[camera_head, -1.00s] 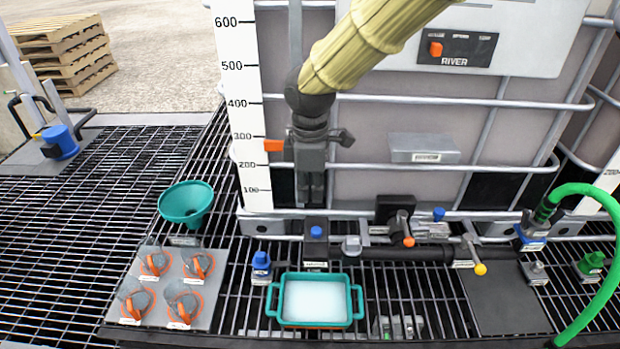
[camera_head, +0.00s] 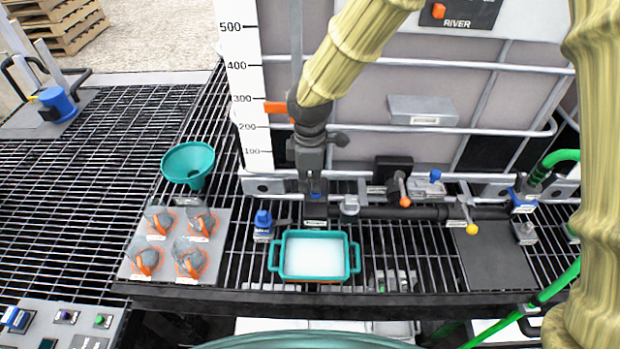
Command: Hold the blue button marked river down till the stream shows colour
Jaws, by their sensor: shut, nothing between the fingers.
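A blue button (camera_head: 316,196) sits on a small dark box behind the teal tray, with a white label too small to read on the box's front. My gripper (camera_head: 314,186) is shut and points down with its tips at the button, covering part of it. I cannot tell whether the tips touch it or press it. The word RIVER (camera_head: 457,24) shows on a dark panel with an orange switch on the tote at the upper right. The teal tray (camera_head: 356,258) has a plain white inside. No coloured stream is visible.
A teal funnel (camera_head: 188,165) and a grey board (camera_head: 217,262) with several orange-ringed clear cups stand to the left. A blue-topped part (camera_head: 263,225) stands left of the tray. A dark pipe with valve handles (camera_head: 400,211) runs to the right. A green hose (camera_head: 556,290) lies at right.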

